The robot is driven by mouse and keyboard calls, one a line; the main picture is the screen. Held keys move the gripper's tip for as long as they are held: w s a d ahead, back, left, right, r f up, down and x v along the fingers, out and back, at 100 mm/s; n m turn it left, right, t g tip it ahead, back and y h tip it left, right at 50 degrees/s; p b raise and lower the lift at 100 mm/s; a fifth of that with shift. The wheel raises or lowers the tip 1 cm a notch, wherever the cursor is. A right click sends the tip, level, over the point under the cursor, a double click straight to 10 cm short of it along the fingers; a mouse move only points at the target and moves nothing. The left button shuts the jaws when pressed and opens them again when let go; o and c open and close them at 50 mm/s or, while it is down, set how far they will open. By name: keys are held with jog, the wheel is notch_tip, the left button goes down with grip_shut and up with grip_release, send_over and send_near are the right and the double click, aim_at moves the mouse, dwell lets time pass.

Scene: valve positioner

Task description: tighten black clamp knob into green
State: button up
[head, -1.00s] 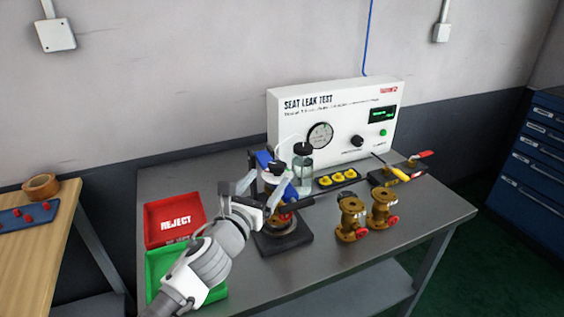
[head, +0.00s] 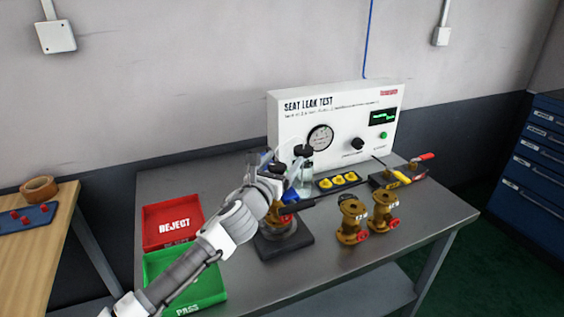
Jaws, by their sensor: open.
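The test clamp stands on a black base plate (head: 284,245) in the middle of the bench, with a brass valve held in it. A long black bar (head: 297,207) sticks out to the right of it. My gripper (head: 279,169) is open at the top of the clamp, where the black clamp knob sits. My gripper and wrist hide the knob, so I cannot tell whether the fingers touch it. No green mark on the clamp can be made out.
A black-capped clear bottle (head: 305,157) stands close behind my gripper. The white seat leak test panel (head: 290,125) is behind. Two brass valves (head: 352,222) stand right. A red reject tray (head: 150,228) and a green pass tray (head: 212,285) lie left.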

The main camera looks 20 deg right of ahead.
grip_shut()
dwell(0.3)
jog(key=shift+r+g+p, duration=0.15)
jog(key=shift+g+p, duration=0.15)
jog(key=shift+p, duration=0.2)
